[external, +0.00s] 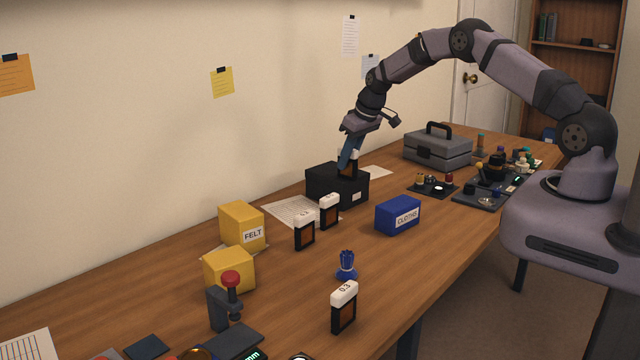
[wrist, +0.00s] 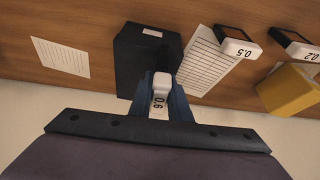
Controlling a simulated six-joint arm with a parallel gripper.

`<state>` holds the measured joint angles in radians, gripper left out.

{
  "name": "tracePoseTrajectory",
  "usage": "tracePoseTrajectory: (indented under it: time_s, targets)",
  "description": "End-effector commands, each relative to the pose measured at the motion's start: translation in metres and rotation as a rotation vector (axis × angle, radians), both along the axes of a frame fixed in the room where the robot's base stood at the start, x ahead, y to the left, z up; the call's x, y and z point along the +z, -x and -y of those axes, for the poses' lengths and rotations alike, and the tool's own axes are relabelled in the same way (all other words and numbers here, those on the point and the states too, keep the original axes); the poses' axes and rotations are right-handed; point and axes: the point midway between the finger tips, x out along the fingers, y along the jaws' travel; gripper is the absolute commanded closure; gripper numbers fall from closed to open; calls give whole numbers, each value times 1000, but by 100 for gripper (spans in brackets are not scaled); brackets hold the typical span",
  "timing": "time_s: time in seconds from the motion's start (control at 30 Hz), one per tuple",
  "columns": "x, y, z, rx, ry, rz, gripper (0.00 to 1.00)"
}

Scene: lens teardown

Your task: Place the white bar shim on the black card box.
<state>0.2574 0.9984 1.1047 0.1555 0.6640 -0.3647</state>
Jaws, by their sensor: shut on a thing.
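Similar white-topped shims stand at the 0.5 spot (external: 329,212), the 0.2 spot (external: 304,231) and front (external: 343,308). A blue CLOTHS box (external: 397,215), yellow FELT box (external: 241,227) and grey toolbox (external: 437,150) stand nearby. A paper sheet (external: 288,211) lies beside the black box.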

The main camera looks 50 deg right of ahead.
Motion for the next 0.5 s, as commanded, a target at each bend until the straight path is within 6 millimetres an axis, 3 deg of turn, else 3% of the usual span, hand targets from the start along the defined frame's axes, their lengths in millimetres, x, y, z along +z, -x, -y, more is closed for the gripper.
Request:
tracePoseTrajectory:
  time_s: [0.03,0.07,0.1,0.5]
  targets:
    - [-3,0,0,0,0,0,100]
    - [-1,0,0,0,0,0,76]
    - [-1,0,0,0,0,0,67]
    - [2,0,0,0,0,0,65]
